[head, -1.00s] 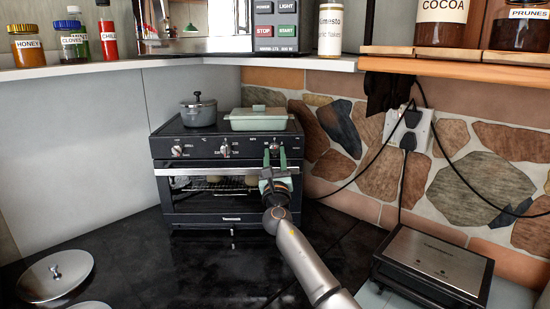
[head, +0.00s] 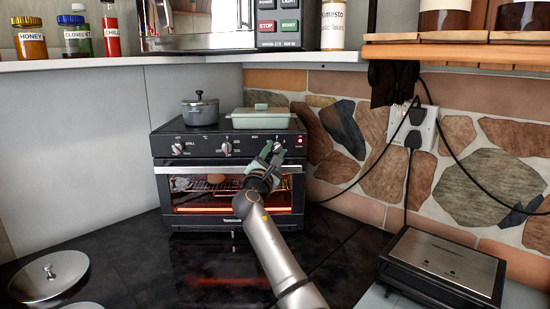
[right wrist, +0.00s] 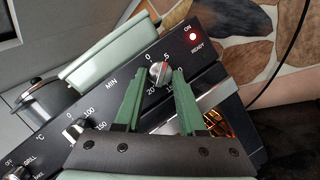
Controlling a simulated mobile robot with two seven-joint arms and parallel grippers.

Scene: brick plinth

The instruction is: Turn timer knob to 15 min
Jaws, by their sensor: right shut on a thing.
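The toaster oven (head: 236,221) stands in the corner with a row of three knobs on its front panel. The timer knob (right wrist: 159,75) is the right one, small and silver, in the right wrist view. Numbers 0, 5, 15 and 20 are printed around it; its pointer seems to be on the upper side near 5, but I cannot read it exactly. My right gripper (right wrist: 157,80), with green fingers, is shut on the timer knob, one finger each side. My left gripper is not in view.
A grey pot (head: 200,111) and a green lidded dish (head: 262,118) sit on the oven. A black-and-silver appliance (head: 445,262) stands at the right, with cables hanging above. The dark counter before the oven is mostly clear.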

